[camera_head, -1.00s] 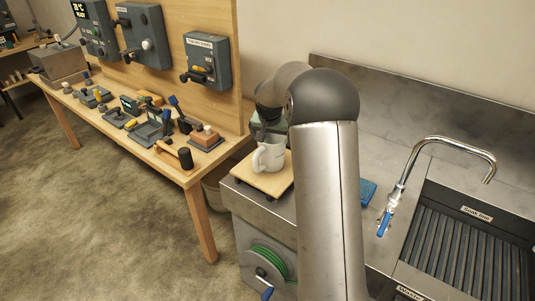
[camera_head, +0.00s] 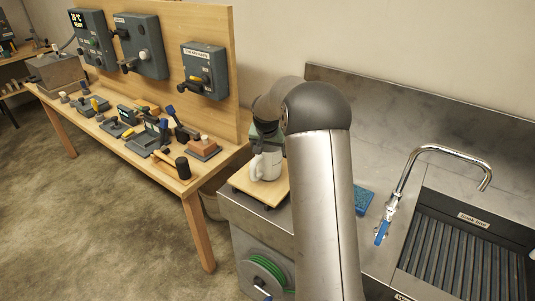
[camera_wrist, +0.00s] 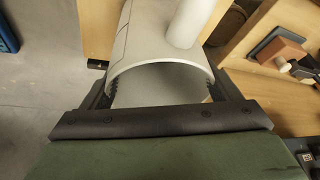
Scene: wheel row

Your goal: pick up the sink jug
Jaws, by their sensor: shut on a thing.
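The white jug (camera_head: 267,166) stands on a wooden board at the left end of the steel sink counter in the head view. Its handle shows on its left side. My gripper (camera_wrist: 160,88) is shut on the jug, with one finger on each side of its rim. The jug's open mouth and pale wall (camera_wrist: 150,40) fill the upper middle of the wrist view. In the head view my gripper (camera_head: 266,140) is at the top of the jug, partly hidden by my arm. I cannot tell any gap between jug and board.
The wooden board (camera_head: 250,190) lies near the counter's left edge. A blue sponge (camera_head: 363,200) and a tap (camera_head: 400,190) are to the right, beside a ribbed sink (camera_head: 460,250). A workbench with tools and a mallet (camera_head: 178,165) stands to the left.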

